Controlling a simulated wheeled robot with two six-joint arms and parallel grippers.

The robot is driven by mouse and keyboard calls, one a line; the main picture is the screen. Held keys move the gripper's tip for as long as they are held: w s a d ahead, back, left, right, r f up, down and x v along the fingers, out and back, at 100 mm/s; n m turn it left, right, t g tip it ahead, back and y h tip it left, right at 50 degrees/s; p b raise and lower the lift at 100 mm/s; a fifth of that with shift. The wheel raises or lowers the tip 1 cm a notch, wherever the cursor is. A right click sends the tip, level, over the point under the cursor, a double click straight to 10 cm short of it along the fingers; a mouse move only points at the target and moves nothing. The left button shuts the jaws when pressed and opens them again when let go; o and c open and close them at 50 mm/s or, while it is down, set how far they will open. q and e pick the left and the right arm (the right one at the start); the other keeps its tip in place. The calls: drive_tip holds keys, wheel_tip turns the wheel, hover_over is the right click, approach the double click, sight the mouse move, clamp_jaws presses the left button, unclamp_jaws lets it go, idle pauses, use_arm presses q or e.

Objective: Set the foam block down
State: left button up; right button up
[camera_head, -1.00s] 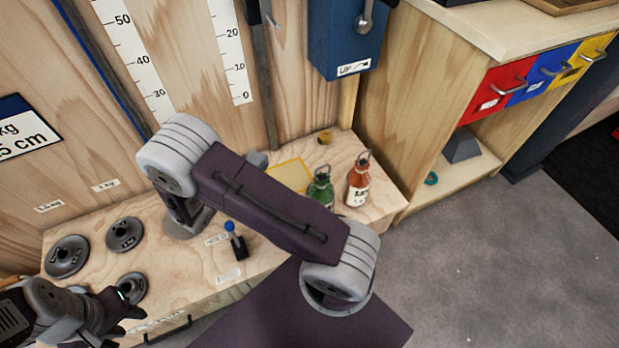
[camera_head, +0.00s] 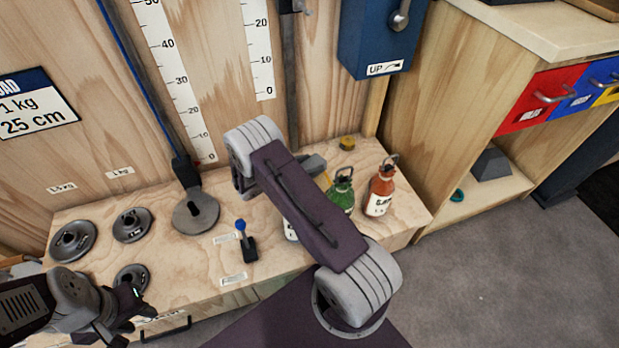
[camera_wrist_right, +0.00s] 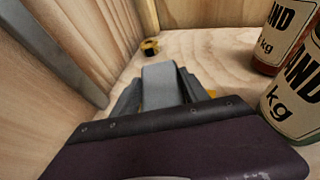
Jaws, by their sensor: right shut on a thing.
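A light grey block (camera_wrist_right: 160,86), which looks like the foam block, sits between the fingers of my right gripper (camera_wrist_right: 160,98) in the right wrist view. The gripper is shut on it, over the bench top; I cannot tell whether the block touches the wood. In the head view, my right arm hides most of this gripper; a grey piece (camera_head: 313,163) shows past the arm. A yellow marking (camera_wrist_right: 212,92) shows partly beside the gripper. My left gripper (camera_head: 130,308) is at the lower left, by the round weights; its finger opening is unclear.
A green bottle (camera_head: 342,190) and a red bottle (camera_head: 380,188) stand close right of the right gripper. A blue-knobbed lever (camera_head: 243,240), a disc (camera_head: 196,212) on a cord and several weights occupy the bench (camera_head: 180,270).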

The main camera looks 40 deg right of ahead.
wheel_tip(320, 180, down, 4)
drive_tip(key=shift+r+b, duration=0.15)
drive_tip(key=shift+b, duration=1.1)
drive_tip(key=shift+r, duration=0.2)
drive_tip(key=shift+f, duration=0.15)
drive_tip(key=o, duration=1.3)
drive_tip(key=shift+o, duration=0.2)
